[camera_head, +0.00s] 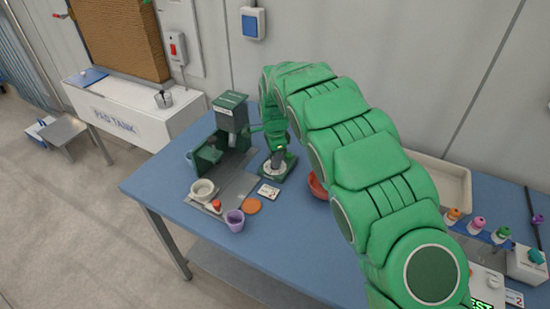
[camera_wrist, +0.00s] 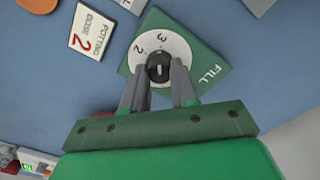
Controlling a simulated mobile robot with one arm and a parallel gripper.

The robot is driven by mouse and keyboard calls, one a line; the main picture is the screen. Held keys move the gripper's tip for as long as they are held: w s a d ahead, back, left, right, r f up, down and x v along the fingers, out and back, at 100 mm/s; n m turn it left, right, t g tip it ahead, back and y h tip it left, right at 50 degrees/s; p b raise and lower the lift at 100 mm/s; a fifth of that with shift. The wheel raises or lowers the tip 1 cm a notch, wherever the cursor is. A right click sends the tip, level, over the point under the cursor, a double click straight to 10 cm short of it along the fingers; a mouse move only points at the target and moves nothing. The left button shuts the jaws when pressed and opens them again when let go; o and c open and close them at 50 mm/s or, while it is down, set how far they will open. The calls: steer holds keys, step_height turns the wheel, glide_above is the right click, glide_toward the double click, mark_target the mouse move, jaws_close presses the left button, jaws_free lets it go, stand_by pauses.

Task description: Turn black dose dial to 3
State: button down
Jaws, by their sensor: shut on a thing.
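The black dose dial (camera_wrist: 159,68) sits at the centre of a white disc (camera_wrist: 150,45) on a green plate (camera_wrist: 208,62) marked FILL. The numbers 2 and 3 show on the disc, beyond the dial in the wrist view. My gripper (camera_wrist: 160,76) has its two grey fingers on either side of the dial and is shut on it. A small pale mark shows on the dial's top, but which number it points at is unclear. In the head view the white disc (camera_head: 274,169) shows below my gripper, and the fingers are too small to make out.
A card (camera_wrist: 92,32) reading POTTING DOSE 2 lies beside the plate. A green dispenser (camera_head: 231,112), a white pot (camera_head: 202,190), a purple cup (camera_head: 234,220) and an orange disc (camera_head: 252,206) are left of the dial. A red bowl (camera_head: 317,186) is partly behind my arm.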

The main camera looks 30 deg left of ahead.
stand_by(0.3)
steer(key=c, duration=0.9)
jaws_free()
steer(key=shift+r, duration=0.1)
step_height(320, 180, up, 8)
steer(key=shift+f, duration=0.2)
steer(key=shift+d, duration=0.1)
